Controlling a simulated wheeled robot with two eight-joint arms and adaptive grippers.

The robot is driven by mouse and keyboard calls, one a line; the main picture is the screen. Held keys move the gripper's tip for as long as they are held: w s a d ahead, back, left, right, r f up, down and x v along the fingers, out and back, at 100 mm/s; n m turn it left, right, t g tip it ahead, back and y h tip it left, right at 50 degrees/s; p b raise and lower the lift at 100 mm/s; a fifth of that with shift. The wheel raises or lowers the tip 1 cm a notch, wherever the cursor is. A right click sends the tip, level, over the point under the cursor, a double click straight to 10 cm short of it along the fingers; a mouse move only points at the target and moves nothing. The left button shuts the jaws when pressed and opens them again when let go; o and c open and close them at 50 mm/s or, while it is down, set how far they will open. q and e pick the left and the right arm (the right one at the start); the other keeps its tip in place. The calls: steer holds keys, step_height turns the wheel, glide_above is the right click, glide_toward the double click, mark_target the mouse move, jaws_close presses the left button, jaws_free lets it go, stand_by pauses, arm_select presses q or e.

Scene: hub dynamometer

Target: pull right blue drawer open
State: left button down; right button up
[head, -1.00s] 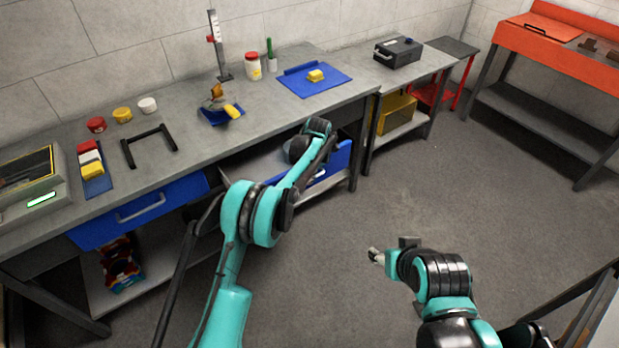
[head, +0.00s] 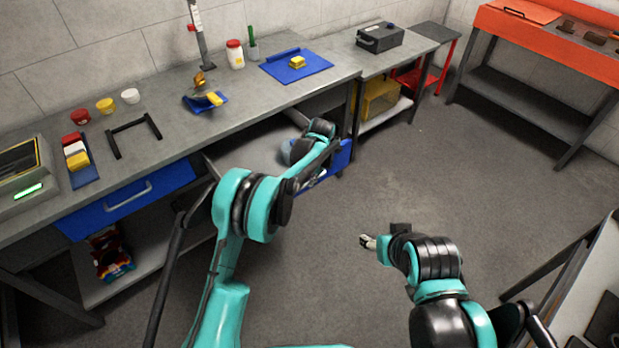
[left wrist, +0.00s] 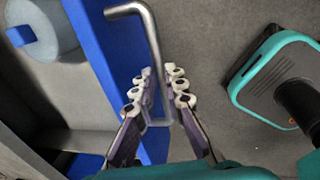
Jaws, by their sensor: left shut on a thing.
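The right blue drawer (head: 343,158) is pulled out from under the bench; my left arm hides much of it in the head view. In the left wrist view its blue front (left wrist: 105,55) runs down the picture, with a bent metal handle (left wrist: 152,40) on it. My left gripper (left wrist: 162,90) is shut on this handle, its fingers on both sides of the bar. A blue-grey round object (left wrist: 42,32) lies inside the drawer. My right gripper (head: 367,242) hangs over the floor, away from the drawer; its finger gap is too small to judge.
The left blue drawer (head: 125,200) is closed. The grey bench top (head: 235,112) carries a blue mat (head: 312,70), jars and small parts. A side table with a black box (head: 380,38) stands beyond. The floor (head: 430,170) to the right is open.

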arm_select(q)
steer(key=c, duration=1.9)
jaws_free()
steer(key=shift+o, duration=0.2)
step_height(320, 180, up, 12)
steer(key=s+d, duration=0.1)
steer(key=shift+s+d, duration=0.2)
steer(key=shift+s, duration=0.2)
